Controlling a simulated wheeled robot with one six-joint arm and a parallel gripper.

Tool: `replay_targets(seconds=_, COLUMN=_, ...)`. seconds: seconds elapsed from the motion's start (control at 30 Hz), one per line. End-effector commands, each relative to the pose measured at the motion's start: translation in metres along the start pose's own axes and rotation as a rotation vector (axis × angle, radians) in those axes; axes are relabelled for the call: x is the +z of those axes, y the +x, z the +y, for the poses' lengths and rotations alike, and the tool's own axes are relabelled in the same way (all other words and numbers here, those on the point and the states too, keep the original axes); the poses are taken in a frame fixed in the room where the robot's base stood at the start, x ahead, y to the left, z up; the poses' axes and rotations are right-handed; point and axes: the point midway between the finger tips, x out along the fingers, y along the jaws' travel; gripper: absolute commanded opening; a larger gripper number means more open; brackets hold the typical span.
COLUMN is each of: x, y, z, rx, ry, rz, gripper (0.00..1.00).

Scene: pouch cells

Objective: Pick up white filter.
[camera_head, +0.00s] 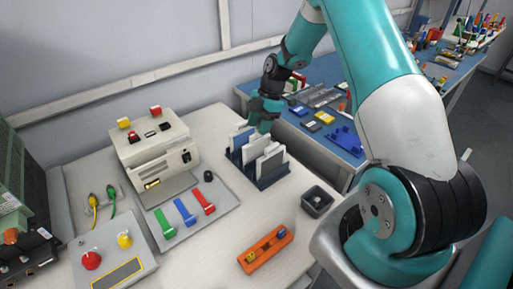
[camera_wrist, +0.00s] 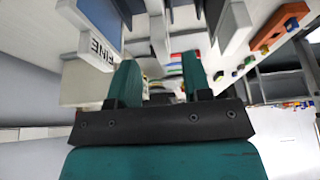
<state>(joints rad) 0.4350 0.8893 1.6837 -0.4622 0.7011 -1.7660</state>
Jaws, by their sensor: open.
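A dark blue rack (camera_head: 272,180) on the white table holds upright panels. One has a blue face in a white frame (camera_head: 241,139); it shows in the wrist view (camera_wrist: 100,22) with the letters "FINE". White panels stand beside it, one at the front (camera_head: 270,164) and one behind (camera_head: 257,146). In the wrist view a white panel (camera_wrist: 232,27) is at upper right and a narrow white edge (camera_wrist: 158,32) lies between the fingers. My gripper (camera_head: 258,112) is at the rack's far end; its fingers (camera_wrist: 158,72) are open and empty. Its tips are unclear in the head view.
A cream device (camera_head: 155,155) with knobs stands left of the rack. Green, blue and red levers (camera_head: 184,211) lie in front of it. A small dark box (camera_head: 317,200) and an orange holder (camera_head: 265,249) are nearer. A blue table (camera_head: 330,135) with tools is at right.

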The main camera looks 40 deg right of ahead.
Motion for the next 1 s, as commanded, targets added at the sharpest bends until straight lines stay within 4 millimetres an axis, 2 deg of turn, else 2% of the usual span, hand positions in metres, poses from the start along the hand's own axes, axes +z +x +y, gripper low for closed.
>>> replay_targets(seconds=0.23, x=0.001, y=0.018, z=-0.002, rx=-0.001, ry=0.003, rz=0.001, gripper=0.45)
replay_targets(seconds=0.5, x=0.005, y=0.055, z=-0.003, rx=0.001, ry=0.003, rz=0.000, gripper=0.45)
replay_targets(seconds=0.77, x=0.006, y=0.059, z=-0.003, rx=0.003, ry=0.003, rz=-0.001, gripper=0.45)
replay_targets(seconds=0.97, x=0.006, y=0.059, z=-0.003, rx=0.003, ry=0.003, rz=-0.001, gripper=0.01)
replay_targets(seconds=1.0, x=0.006, y=0.059, z=-0.003, rx=0.003, ry=0.003, rz=-0.001, gripper=0.00)
